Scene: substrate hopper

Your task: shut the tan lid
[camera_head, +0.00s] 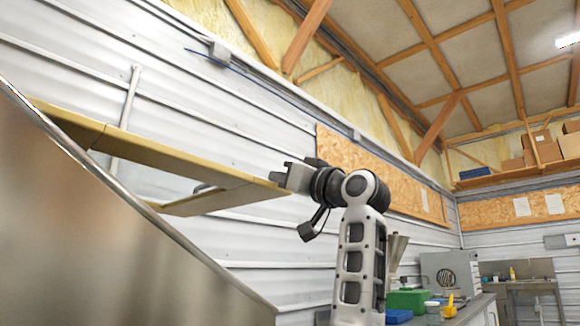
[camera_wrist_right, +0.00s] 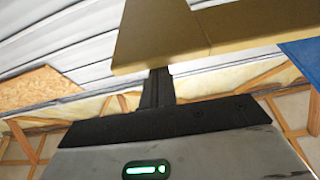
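The tan lid (camera_head: 150,155) is a flat panel, seen nearly from its edge, standing raised above the steel hopper (camera_head: 90,230) at the left of the head view. In the right wrist view the lid (camera_wrist_right: 200,32) spans the top of the picture. My right gripper (camera_head: 279,174) is at the lid's right-hand end, its fingertips at the edge. In the wrist view its fingers (camera_wrist_right: 157,85) are together in one narrow dark block meeting the lid's edge. Whether they touch it is unclear. My left gripper is not in view.
The hopper's slanted metal rim runs down from upper left. A ribbed white wall stands behind. A counter (camera_head: 470,308) with a green box (camera_head: 407,300) and a blue tray (camera_head: 398,316) is at lower right. A blue surface (camera_wrist_right: 305,58) shows at the wrist view's right.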

